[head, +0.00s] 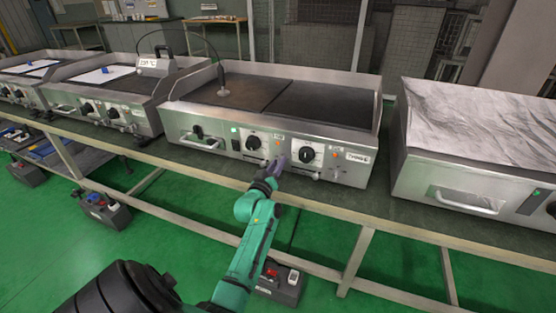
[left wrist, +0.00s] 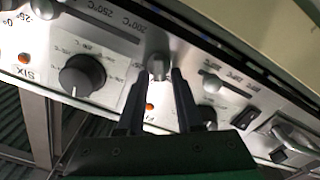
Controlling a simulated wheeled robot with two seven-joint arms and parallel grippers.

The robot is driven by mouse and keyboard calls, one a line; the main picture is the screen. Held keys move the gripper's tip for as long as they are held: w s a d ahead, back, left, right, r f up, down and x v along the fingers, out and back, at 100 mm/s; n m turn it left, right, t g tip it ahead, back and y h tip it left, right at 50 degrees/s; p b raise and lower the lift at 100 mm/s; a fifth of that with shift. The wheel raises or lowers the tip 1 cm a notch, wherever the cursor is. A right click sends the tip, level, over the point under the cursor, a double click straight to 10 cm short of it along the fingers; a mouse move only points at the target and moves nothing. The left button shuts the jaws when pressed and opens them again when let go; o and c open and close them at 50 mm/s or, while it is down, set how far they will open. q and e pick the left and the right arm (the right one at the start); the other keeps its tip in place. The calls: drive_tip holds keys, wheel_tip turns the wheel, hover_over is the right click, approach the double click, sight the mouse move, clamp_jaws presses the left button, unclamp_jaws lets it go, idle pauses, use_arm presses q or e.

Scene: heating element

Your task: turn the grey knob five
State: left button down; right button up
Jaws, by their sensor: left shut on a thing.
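The griddle's steel front panel (head: 215,147) faces me in the head view, with black dials and small controls. My left gripper (head: 278,165) reaches the panel's lower edge between two black dials. In the left wrist view my left gripper (left wrist: 158,75) has one finger on each side of a small grey knob (left wrist: 157,66) and is shut on it. An orange light and a label beginning "FI" sit near this knob, the label partly hidden by a finger. In the head view the gripper covers the grey knob. My right gripper is not in view.
A black dial (left wrist: 82,75) stands beside the fingers, near a label "SIX". Another black dial (left wrist: 205,115) is partly behind a finger. A second grey knob (left wrist: 210,82) is close by. A marble-topped unit (head: 480,125) stands to the right. A bench rail (head: 330,212) runs below the panel.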

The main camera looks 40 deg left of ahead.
use_arm(q)
drive_tip(key=n+p, duration=0.1)
drive_tip(key=n, duration=0.1)
drive_tip(key=shift+n, duration=0.4)
drive_tip(key=shift+s+a+f+n+p, duration=0.1)
drive_tip(key=shift+f+n+p, duration=0.1)
drive_tip(key=shift+n, duration=0.55)
drive_tip(key=shift+a+f+n+p, duration=0.1)
drive_tip(key=shift+n+p, duration=0.1)
drive_tip(key=shift+n, duration=0.55)
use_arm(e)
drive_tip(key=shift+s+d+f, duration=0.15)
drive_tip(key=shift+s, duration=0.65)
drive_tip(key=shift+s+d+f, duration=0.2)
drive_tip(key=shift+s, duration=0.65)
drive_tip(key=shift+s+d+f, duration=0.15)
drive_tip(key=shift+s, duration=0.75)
use_arm(q)
drive_tip(key=c, duration=0.8)
unclamp_jaws()
drive_tip(key=shift+c, duration=0.2)
drive_tip(key=shift+d, duration=0.1)
